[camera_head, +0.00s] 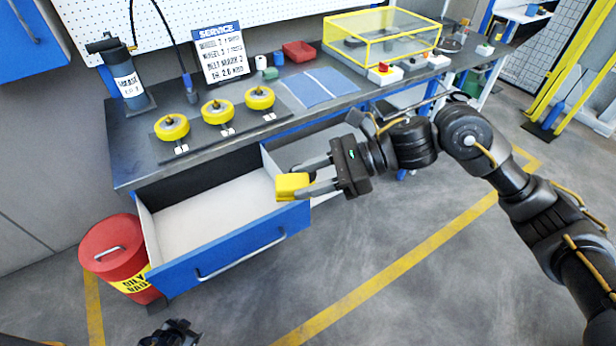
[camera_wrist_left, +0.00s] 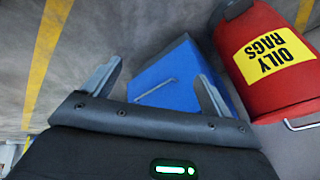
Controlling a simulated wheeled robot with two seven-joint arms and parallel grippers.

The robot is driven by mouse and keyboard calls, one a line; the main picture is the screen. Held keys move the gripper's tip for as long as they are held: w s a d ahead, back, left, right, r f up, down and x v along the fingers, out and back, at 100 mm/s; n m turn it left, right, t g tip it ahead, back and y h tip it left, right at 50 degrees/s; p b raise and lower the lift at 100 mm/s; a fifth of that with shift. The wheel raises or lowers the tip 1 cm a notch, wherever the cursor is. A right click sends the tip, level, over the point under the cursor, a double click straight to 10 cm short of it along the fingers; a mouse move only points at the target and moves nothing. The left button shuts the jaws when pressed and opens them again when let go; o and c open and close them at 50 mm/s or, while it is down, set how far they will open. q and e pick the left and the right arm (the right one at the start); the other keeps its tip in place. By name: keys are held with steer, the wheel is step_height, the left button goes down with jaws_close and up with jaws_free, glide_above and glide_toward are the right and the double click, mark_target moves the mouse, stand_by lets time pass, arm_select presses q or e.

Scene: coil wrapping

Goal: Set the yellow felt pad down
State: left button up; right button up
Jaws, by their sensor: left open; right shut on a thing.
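The yellow felt pad (camera_head: 292,187) is a small yellow block held between the fingers of my right gripper (camera_head: 306,184). It is in the air at the right end of the open drawer (camera_head: 205,215), over or just beside its rim; I cannot tell which. The drawer has a blue front and a bare pale floor. My left gripper (camera_head: 172,334) is low at the bottom edge of the head view, mostly cut off. In the left wrist view its fingers (camera_wrist_left: 158,88) are apart and empty, with the blue drawer front (camera_wrist_left: 165,80) beyond them.
A red oily-rags bin (camera_head: 118,255) stands left of the drawer; it also shows in the left wrist view (camera_wrist_left: 270,60). On the bench (camera_head: 130,165) are several yellow wheels (camera_head: 217,110), a blue mat (camera_head: 320,86) and a yellow-framed clear box (camera_head: 382,38). The drawer floor is clear.

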arm_select(q)
steer(key=s+d+f+g, duration=0.2)
steer(key=s+d, duration=0.6)
steer(key=s, duration=0.3)
steer(key=s+d+f+n+g+h, duration=0.1)
steer(key=s+d+f, duration=0.2)
steer(key=s+d, duration=0.5)
steer(key=s, duration=0.3)
steer(key=shift+d+f+g, duration=0.3)
steer(key=shift+d+g, duration=0.05)
steer(key=shift+g, duration=0.05)
steer(key=shift+s, duration=0.15)
